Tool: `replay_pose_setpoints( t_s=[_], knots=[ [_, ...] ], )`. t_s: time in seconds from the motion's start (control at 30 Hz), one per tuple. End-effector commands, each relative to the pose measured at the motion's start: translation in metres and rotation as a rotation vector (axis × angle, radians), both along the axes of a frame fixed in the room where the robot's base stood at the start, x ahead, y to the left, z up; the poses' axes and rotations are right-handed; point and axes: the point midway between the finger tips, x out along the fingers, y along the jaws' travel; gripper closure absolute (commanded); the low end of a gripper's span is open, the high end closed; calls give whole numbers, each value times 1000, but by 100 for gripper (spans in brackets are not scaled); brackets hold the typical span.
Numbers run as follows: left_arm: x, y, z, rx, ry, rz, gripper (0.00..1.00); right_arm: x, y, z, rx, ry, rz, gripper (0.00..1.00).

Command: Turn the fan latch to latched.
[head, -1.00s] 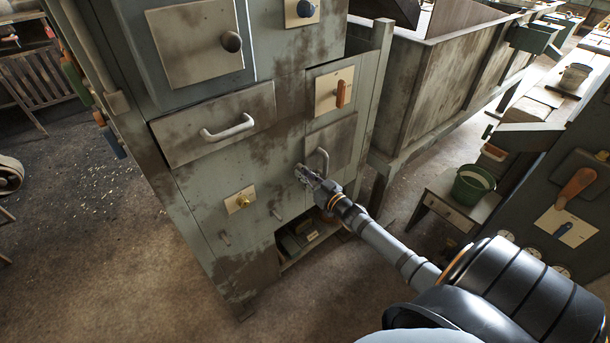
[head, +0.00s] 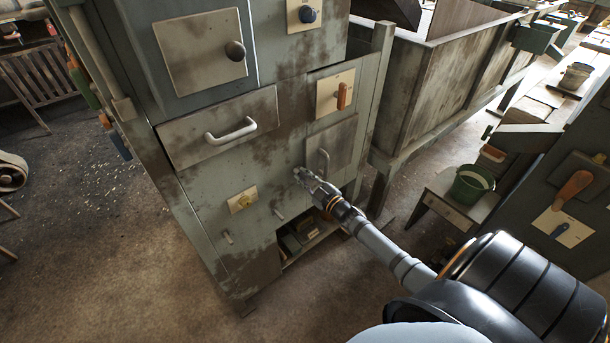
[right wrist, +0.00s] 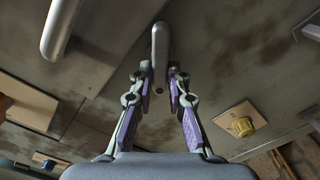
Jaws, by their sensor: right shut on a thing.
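A grey lever (right wrist: 159,45) stands out from the cabinet face in the right wrist view; I take it to be the fan latch. My right gripper (head: 298,175) reaches the grey-green cabinet front just left of and below a small curved handle (head: 323,160). The wrist view shows its two purple-padded fingers (right wrist: 159,88) closed around the lever's near end. In the head view the gripper covers the lever, so its exact angle and any latched mark are hidden. My left gripper is out of view.
A yellow knob on a cream plate (head: 243,202) is left of the gripper; it also shows in the wrist view (right wrist: 240,126). An orange lever (head: 342,96) is above right. A drawer handle (head: 231,131) protrudes at upper left. An open shelf (head: 305,240) lies below.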

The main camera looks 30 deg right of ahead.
Motion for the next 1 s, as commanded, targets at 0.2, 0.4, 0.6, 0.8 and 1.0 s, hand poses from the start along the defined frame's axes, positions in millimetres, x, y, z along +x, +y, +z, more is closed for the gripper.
replay_pose_setpoints(
  t_s=[0.2,0.4,0.6,0.8,1.0],
  knots=[
    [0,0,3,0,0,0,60,0,2,-2,-202,-15,-1,100],
    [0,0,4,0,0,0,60,0,3,-4,-391,-31,0,100],
    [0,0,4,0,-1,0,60,0,4,-6,-569,-45,0,100],
    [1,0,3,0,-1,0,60,0,4,-8,-715,-56,-1,100],
    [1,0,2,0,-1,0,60,-1,4,-9,-816,-63,0,100]
  ],
)
